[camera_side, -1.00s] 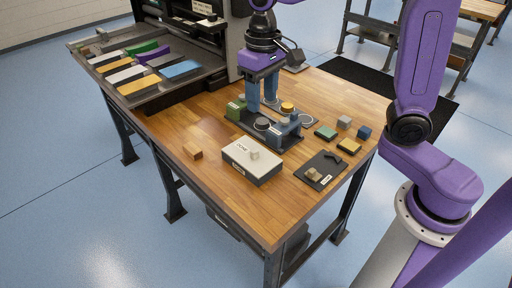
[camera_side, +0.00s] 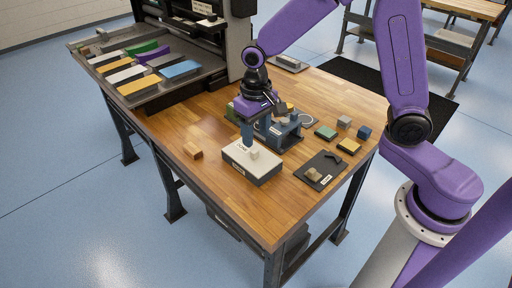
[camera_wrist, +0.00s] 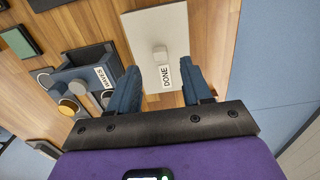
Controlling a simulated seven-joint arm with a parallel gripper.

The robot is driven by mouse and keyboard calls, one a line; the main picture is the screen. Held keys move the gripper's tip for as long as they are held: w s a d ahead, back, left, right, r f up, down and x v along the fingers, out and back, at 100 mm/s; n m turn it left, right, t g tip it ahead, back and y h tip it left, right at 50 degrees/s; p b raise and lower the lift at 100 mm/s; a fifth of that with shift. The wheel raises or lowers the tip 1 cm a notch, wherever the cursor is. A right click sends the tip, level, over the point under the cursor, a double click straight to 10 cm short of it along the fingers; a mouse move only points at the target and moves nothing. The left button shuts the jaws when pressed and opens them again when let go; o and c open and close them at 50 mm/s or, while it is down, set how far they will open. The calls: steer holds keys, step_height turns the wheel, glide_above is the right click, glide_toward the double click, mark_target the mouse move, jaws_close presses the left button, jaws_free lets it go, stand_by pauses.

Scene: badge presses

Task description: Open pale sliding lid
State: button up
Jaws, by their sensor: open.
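The pale sliding lid (camera_side: 237,157) tops a dark-sided box labelled DONE on the wooden table, with a small pale knob (camera_side: 254,154) standing up from it. The lid also shows in the wrist view (camera_wrist: 150,32), with the knob (camera_wrist: 160,54) just beyond my fingertips. The lid looks closed over the box. My gripper (camera_wrist: 156,85) is open and empty, its two blue fingers on either side of the DONE label and short of the knob. In the side view my gripper (camera_side: 257,138) is over the lid's back edge. I cannot tell its exact height above the lid.
A blue-grey press labelled WAVES (camera_wrist: 85,85) stands close beside the box. A dark mat (camera_side: 321,171) with a small block lies to the right. Several coloured blocks lie behind it. A wooden block (camera_side: 193,150) lies to the left. The table front is clear.

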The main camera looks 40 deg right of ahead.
mark_target(256, 151)
step_height(256, 151, down, 6)
steer(key=shift+r, duration=0.15)
stand_by(0.3)
jaws_close()
